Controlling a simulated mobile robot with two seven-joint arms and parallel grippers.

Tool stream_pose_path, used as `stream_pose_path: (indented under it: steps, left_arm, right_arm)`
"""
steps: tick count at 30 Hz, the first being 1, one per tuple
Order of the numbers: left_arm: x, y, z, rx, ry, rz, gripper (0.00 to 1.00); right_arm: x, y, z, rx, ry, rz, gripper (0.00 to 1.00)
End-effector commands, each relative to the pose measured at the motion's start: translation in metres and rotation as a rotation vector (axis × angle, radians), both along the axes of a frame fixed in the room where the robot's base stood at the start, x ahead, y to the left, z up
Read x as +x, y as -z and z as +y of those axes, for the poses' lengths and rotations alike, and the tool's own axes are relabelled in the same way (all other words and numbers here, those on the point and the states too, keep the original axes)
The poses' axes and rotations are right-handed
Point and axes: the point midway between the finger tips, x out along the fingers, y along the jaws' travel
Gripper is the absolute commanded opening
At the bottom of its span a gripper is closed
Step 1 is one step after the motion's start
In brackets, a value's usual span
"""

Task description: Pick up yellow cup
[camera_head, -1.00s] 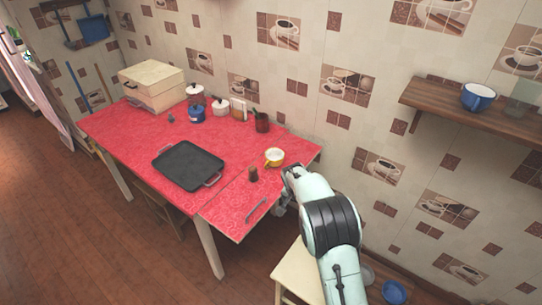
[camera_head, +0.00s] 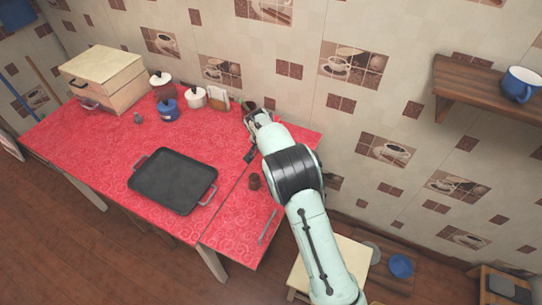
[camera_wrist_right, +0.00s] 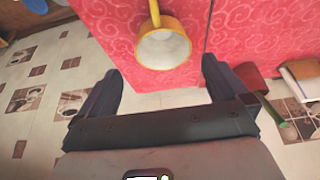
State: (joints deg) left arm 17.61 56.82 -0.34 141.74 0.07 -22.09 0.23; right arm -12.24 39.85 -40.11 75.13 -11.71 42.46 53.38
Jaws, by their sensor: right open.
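The yellow cup (camera_wrist_right: 163,47), white inside, shows in the right wrist view on the red patterned oilcloth, its handle pointing away from my gripper. My right gripper (camera_wrist_right: 162,76) is open and empty. Its two dark fingers are spread to either side of the cup's near rim, with the cup just ahead of the fingertips. In the head view my right gripper (camera_head: 255,138) is over the back right part of the red table (camera_head: 110,160) and hides the cup. My left gripper is not in view.
A black tray (camera_head: 172,181) lies on the table. A blue pot (camera_head: 168,111), a white pot (camera_head: 194,98) and a wooden box (camera_head: 110,75) stand along the back. A wall shelf (camera_head: 470,90) is at the right.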

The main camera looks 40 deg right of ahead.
Motion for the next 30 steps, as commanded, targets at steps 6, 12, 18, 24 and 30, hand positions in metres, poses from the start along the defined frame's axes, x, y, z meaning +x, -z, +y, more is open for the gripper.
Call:
stream_pose_path:
  steps: [6,12,18,24,30]
  left_arm:
    - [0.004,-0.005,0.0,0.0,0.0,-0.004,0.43]
    - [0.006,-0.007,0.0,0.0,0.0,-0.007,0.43]
    - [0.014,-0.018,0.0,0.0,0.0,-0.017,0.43]
    - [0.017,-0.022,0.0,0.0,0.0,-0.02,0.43]
    - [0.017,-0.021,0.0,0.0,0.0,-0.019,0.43]
  right_arm:
    - [0.008,0.036,-0.013,0.0,0.001,0.0,1.0]
    - [0.011,0.048,-0.018,0.0,0.0,-0.001,1.0]
    - [0.018,0.073,-0.026,0.0,0.0,0.001,1.0]
    - [0.021,0.093,-0.033,0.0,0.0,-0.001,1.0]
    - [0.021,0.095,-0.033,0.0,0.0,-0.001,1.0]
